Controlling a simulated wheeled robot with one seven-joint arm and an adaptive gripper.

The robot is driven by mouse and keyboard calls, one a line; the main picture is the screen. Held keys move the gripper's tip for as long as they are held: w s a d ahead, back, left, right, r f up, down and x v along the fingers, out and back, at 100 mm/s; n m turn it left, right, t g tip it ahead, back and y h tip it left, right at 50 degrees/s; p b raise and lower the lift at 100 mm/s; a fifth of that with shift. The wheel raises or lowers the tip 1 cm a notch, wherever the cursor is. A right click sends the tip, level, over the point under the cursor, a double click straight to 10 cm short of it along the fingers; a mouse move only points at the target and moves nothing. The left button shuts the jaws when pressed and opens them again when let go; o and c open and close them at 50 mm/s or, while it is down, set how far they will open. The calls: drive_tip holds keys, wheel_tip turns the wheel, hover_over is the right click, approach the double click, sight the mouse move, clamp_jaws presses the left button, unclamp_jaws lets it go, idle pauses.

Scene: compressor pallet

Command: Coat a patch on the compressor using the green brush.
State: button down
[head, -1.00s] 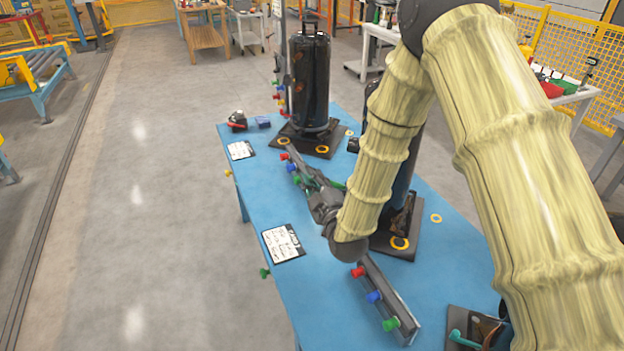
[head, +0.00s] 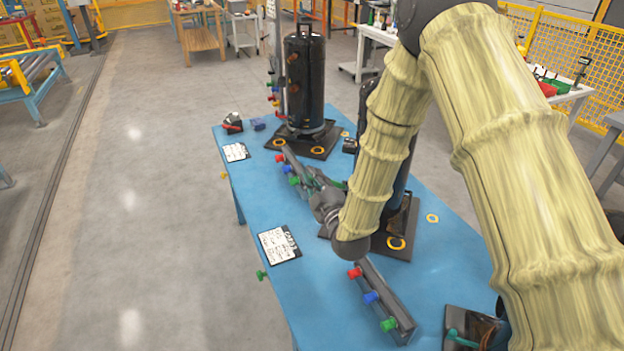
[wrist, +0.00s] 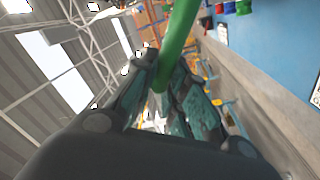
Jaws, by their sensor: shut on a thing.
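My gripper (head: 320,183) is over the middle of the blue table, shut on a green brush (head: 340,184). In the wrist view, the brush's green handle (wrist: 178,45) runs up from between the fingers (wrist: 170,92). Its bristle end cannot be made out. A black compressor (head: 404,185) stands upright on a dark base just right of my gripper, largely hidden by my arm. Another black compressor (head: 305,82) stands upright at the table's far end, apart from my gripper. No coated patch can be made out on either.
A rack (head: 398,302) with red, blue and green knobs lies at the near left edge; a similar rack (head: 292,158) lies beyond my gripper. White labels (head: 279,244) lie along the left edge. Another dark base (head: 470,325) is at the near right. The floor left is clear.

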drive_tip(key=shift+r, duration=0.1)
drive_tip(key=shift+r+p, duration=1.3)
drive_tip(key=shift+r, duration=1.85)
drive_tip(key=shift+b, duration=0.3)
drive_tip(key=shift+f, duration=0.1)
drive_tip(key=shift+f+b, duration=2.75)
drive_tip(key=shift+f, duration=0.45)
drive_tip(key=shift+s+a, duration=0.4)
drive_tip(key=shift+a, duration=0.5)
drive_tip(key=shift+s+a, duration=0.35)
drive_tip(key=shift+a, duration=0.6)
drive_tip(key=shift+s+a, duration=0.4)
drive_tip(key=shift+a, duration=0.6)
